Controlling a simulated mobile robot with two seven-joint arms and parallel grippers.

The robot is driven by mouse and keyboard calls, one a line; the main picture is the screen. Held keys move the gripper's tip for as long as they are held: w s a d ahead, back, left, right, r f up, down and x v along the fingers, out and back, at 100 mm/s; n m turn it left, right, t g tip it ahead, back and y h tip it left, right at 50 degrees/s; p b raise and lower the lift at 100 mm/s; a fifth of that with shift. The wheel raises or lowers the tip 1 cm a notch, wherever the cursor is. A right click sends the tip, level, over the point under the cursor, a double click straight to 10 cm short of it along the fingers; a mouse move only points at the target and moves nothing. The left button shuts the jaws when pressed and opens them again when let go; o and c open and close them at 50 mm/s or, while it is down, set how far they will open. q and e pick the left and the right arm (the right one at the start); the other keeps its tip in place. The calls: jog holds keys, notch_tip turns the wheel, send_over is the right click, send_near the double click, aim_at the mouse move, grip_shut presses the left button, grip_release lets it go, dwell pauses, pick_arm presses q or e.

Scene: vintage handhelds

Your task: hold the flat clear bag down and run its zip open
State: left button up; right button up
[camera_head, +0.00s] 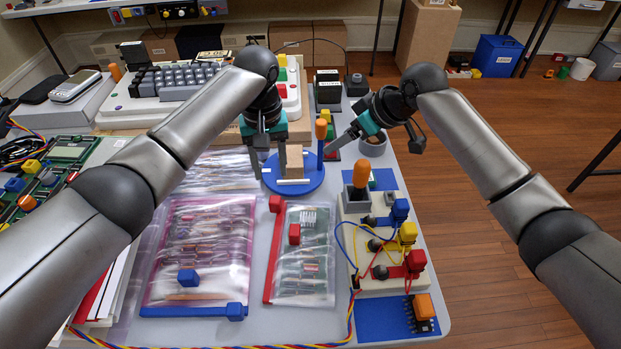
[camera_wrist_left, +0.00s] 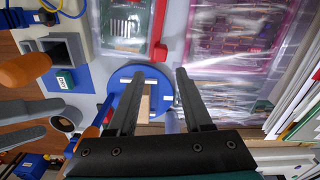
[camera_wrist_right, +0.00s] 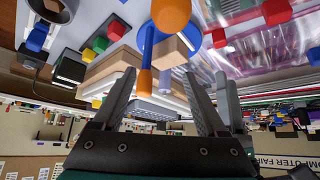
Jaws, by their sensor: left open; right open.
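A flat clear bag (camera_head: 305,268) with a green board inside lies on the table. A red zip strip (camera_head: 272,258) runs along its left edge, with a red block (camera_head: 275,204) at the far end and another red block (camera_head: 294,234) on the bag. In the left wrist view the clear bag (camera_wrist_left: 127,22) is at the top. My left gripper (camera_head: 267,174) is open beyond the bag, above a blue round base (camera_head: 313,180) with a wooden block (camera_head: 292,160). My right gripper (camera_head: 368,150) is open and raised, right of that base. Neither touches the bag.
A pink-tinted bag (camera_head: 210,240) with a blue zip strip (camera_head: 190,311) lies to the left. Another clear bag (camera_head: 215,172) lies behind it. A wired socket block (camera_head: 395,280) stands to the right. Orange-topped tools (camera_head: 361,173) stand upright near my right gripper.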

jog(key=s+a+r+n+g, duration=0.2)
jog(key=s+a+n, duration=0.1)
jog(key=s+a, duration=0.25)
jog(key=n+g+h, duration=0.3)
jog(key=n+h, duration=0.1)
send_near(299, 230)
jog(key=f, duration=0.7)
jog(key=a+f, duration=0.1)
jog(key=f, duration=0.2)
jog(key=shift+a+f, duration=0.1)
jog(key=shift+f, duration=0.05)
grip_shut()
dwell(1.0)
